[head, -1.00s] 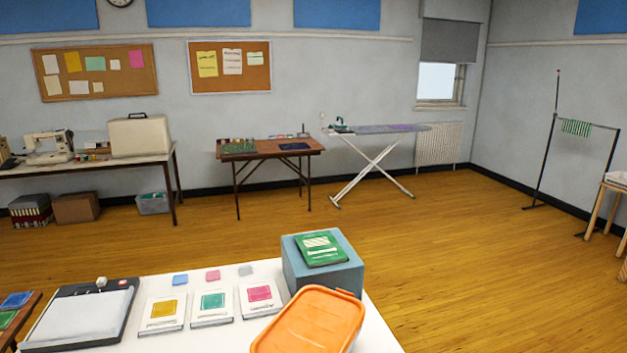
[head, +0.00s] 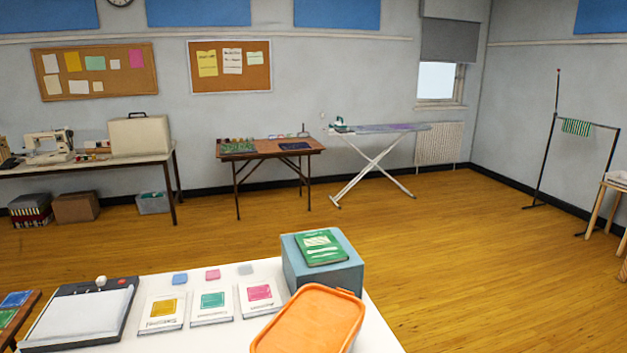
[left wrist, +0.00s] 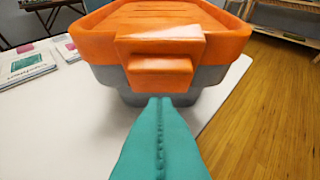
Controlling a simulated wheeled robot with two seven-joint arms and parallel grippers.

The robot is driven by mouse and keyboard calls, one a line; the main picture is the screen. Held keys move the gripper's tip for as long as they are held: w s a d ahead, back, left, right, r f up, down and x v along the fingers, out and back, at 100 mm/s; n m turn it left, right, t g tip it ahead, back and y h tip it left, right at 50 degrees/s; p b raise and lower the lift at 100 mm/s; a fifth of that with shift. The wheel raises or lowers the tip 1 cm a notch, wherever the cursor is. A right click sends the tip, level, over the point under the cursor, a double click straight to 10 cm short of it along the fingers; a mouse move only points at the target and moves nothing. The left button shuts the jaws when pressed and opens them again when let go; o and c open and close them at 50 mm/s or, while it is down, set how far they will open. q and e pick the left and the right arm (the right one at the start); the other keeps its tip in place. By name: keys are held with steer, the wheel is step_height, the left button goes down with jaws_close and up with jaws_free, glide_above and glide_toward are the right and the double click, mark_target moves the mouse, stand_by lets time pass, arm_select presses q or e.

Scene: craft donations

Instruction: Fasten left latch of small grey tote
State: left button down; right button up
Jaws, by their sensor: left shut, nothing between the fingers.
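The small grey tote (left wrist: 220,76) stands on the white table in the left wrist view, with its orange lid (left wrist: 205,25) on top. An orange latch (left wrist: 160,62) on the side facing the camera hangs over the grey wall; I cannot tell whether it is fastened. My left gripper (left wrist: 160,100) has teal fingers shut together and empty, with the tips just below the latch's lower edge; I cannot tell if they touch it. My right gripper is in neither view.
The white table (head: 380,335) also holds a blue-grey box (head: 335,278) with a green book (head: 320,248), several booklets (head: 212,306) and a paper trimmer (head: 80,315). Bare tabletop (left wrist: 60,120) lies left of the tote in the left wrist view; wooden floor lies right.

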arm_select(q)
steer(key=shift+w+d, duration=0.1)
steer(key=shift+w, duration=0.15)
steer(key=shift+w+d, duration=0.1)
steer(key=shift+w+d+r+b, duration=0.1)
steer(key=shift+w+d+b, duration=0.15)
steer(key=shift+w, duration=0.25)
steer(key=shift+w+d+r+b, duration=0.15)
steer(key=shift+w+d, duration=0.15)
steer(key=shift+w, duration=0.2)
steer(key=f+p+v, duration=0.1)
steer(key=p+v, duration=0.6)
steer(key=shift+s+a, duration=0.3)
steer(key=shift+s, duration=0.2)
steer(key=shift+r, duration=0.1)
